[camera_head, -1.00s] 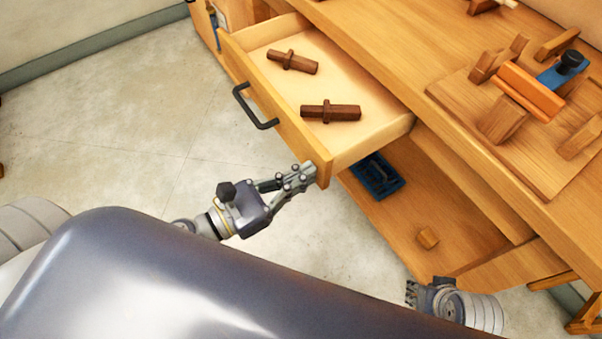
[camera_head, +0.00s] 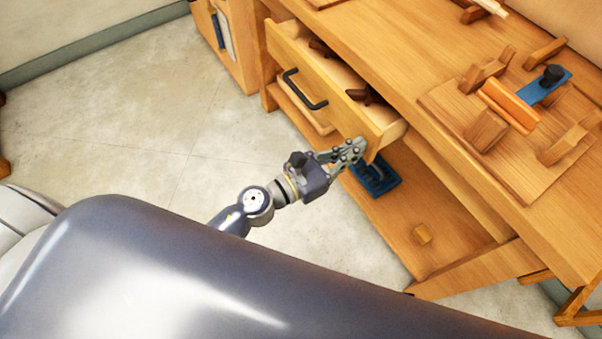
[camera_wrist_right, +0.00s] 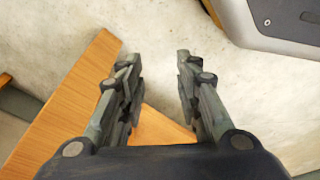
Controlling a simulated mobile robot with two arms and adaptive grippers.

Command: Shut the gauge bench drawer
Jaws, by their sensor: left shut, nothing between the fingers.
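The gauge bench drawer (camera_head: 331,83) stands partly open under the bench top, with a dark bar handle (camera_head: 304,89) on its front. Two dark brown wooden pieces show partly inside it, one (camera_head: 323,47) behind the other (camera_head: 367,95). My left gripper (camera_head: 357,148) is shut and empty, its fingertips at the near right end of the drawer front, seemingly touching it. My right gripper (camera_wrist_right: 154,75) is open and empty in the right wrist view, above the floor and a wooden edge. It is out of the head view.
The bench top (camera_head: 400,60) carries a board with wooden blocks, an orange bar (camera_head: 509,106) and a blue tool (camera_head: 548,84). Floor left of the bench is clear.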

